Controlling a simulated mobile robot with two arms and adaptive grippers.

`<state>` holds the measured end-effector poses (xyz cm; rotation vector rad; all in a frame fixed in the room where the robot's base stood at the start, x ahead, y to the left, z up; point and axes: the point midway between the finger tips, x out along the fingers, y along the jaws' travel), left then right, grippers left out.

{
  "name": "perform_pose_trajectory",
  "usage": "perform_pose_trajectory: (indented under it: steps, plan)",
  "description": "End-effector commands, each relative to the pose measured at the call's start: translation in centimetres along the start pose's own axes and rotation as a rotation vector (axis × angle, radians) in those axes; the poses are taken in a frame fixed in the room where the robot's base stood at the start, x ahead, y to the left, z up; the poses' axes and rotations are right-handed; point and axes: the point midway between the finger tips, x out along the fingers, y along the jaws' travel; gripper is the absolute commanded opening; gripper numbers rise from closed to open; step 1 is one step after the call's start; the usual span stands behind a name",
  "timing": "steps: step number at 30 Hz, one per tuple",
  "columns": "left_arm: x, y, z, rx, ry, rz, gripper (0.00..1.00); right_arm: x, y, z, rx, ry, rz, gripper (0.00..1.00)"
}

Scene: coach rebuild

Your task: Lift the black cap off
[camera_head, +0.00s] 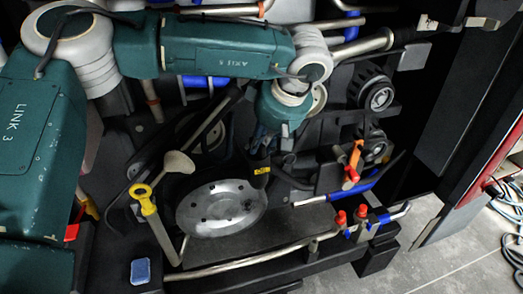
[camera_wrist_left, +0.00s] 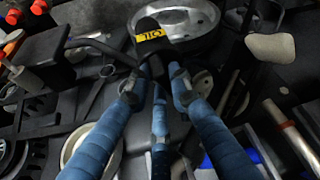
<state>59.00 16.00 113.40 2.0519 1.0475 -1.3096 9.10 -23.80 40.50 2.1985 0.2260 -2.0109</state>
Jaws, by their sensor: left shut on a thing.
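The black cap (camera_head: 258,162) has a yellow label and sits near the upper right rim of the round metal plate in the head view. In the left wrist view the black cap (camera_wrist_left: 148,24) shows at the top middle, its yellow label reading OIL. My left gripper (camera_head: 263,146) comes down from above and is shut on the cap. In the left wrist view the blue fingers of my left gripper (camera_wrist_left: 158,78) close together at the near side of the cap. Whether the cap is seated or raised cannot be told. My right gripper is not in view.
The round metal plate (camera_head: 222,208) lies just left of the cap. A yellow-ended dipstick or handle (camera_head: 143,197) and a pale funnel-shaped part (camera_head: 177,163) stand further left. Orange-red fittings (camera_head: 350,180) and blue-sleeved pipes (camera_head: 362,187) lie to the right. Grey floor is open at lower right.

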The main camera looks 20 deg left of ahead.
Motion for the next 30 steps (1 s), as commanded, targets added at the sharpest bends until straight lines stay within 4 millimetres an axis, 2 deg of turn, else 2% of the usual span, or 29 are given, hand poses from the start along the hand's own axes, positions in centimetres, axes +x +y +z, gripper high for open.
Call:
perform_pose_trajectory:
  steps: [1,7,18,30]
  plan:
    - [-0.3,-0.7,-1.0,-0.008,0.014,-0.024,0.00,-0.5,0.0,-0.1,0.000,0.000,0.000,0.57]
    - [-1.5,-0.5,-1.9,-0.013,0.022,-0.017,0.00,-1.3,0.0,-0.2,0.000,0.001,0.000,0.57]
    - [-2.0,-0.3,-1.6,-0.008,0.018,-0.009,0.00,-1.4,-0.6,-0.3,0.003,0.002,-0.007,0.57]
    - [-2.4,-0.2,-1.8,-0.007,0.017,-0.008,0.00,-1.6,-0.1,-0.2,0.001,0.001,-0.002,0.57]
